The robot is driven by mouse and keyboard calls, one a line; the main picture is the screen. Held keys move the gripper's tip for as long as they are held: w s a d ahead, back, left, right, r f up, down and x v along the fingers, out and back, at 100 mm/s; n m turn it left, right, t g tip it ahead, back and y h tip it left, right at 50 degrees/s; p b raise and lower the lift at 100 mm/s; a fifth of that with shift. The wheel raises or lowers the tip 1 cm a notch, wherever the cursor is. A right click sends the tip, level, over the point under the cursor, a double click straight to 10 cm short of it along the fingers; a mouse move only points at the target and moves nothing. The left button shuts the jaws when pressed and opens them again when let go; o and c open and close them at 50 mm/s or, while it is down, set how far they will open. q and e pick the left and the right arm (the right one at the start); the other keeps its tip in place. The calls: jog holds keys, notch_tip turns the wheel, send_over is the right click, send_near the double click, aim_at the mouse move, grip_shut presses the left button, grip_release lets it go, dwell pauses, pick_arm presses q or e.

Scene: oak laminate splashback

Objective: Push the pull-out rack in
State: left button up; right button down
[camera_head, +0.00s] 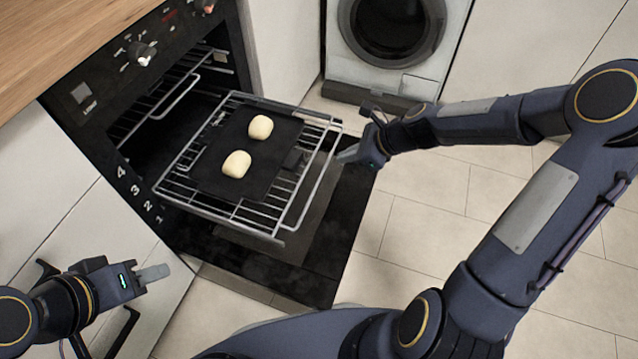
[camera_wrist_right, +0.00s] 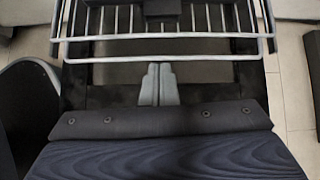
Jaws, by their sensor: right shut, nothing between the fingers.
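The wire pull-out rack (camera_head: 262,210) sticks out of the open black oven, above its lowered door (camera_head: 318,255). A dark tray (camera_head: 208,160) on the rack carries two pale rolls, one nearer (camera_head: 236,164) and one farther (camera_head: 260,127). My right gripper (camera_head: 349,155) is shut and empty, just outside the rack's front bar. In the right wrist view its closed fingers (camera_wrist_right: 158,84) point at the middle of the front bar (camera_wrist_right: 170,59); I cannot tell if they touch it. My left gripper (camera_head: 153,273) is away at lower left, seen from the side, holding nothing visible.
The oven cavity (camera_head: 150,110) is open behind the rack. White cabinets with dark handles stand at the left, below a wooden worktop (camera_head: 60,35). A washing machine (camera_head: 395,45) stands at the back. The tiled floor (camera_head: 420,220) right of the door is clear.

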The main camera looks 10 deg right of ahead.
jog(key=b+x, duration=0.4)
jog(key=x, duration=0.7)
jog(key=shift+d+f+m, duration=0.2)
jog(key=shift+f+m, duration=0.05)
jog(key=shift+m, duration=0.15)
jog(key=shift+w, duration=0.1)
